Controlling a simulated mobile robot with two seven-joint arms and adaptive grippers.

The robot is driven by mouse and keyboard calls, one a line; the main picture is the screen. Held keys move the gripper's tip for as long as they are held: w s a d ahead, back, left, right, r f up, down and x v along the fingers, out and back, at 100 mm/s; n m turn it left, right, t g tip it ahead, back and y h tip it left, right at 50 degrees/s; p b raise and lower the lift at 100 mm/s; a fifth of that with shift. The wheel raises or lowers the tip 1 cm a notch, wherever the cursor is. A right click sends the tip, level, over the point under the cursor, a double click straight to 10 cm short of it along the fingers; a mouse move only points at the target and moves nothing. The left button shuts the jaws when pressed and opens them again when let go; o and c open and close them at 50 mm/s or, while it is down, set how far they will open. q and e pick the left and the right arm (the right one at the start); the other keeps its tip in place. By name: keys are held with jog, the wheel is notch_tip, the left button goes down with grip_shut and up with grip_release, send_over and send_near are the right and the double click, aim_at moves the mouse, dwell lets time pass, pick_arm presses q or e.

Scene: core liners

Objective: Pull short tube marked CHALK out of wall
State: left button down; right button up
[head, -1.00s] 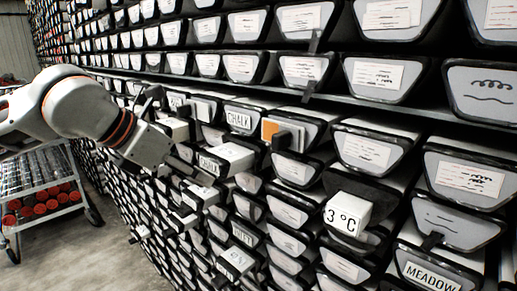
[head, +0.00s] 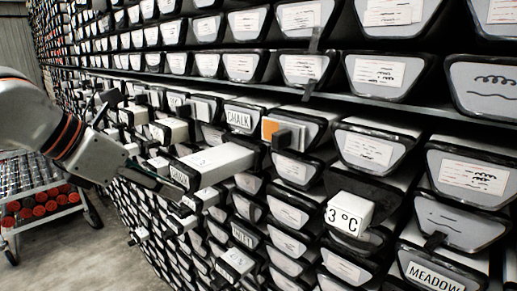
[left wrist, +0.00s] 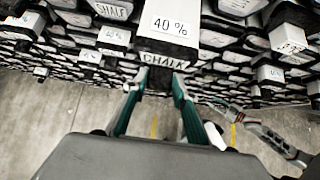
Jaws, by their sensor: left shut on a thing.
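The tube marked CHALK (head: 218,163) sticks well out of the wall at centre left in the head view, its white top showing and its dark-rimmed face towards the aisle. In the left wrist view its CHALK face (left wrist: 166,61) sits just below a 40 % label. My left gripper (head: 177,188) is shut on the front of this tube. In the left wrist view the teal fingers (left wrist: 160,82) close in at its lower front, where the exact contact is hard to see. The tube's rear end is hidden in the wall.
Another face marked CHALK (head: 238,117) lies just above in the wall. A block with an orange patch (head: 283,133) and a 3 °C block (head: 347,214) jut out to the right. A cart (head: 40,190) with red-ended tubes stands at the left on open floor.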

pick_arm(q)
jog(key=s+a, duration=0.4)
jog(key=s, duration=0.1)
jog(key=shift+s+a+b, duration=0.15)
jog(key=shift+s+b, duration=0.1)
jog(key=shift+b, duration=0.05)
dwell(0.4)
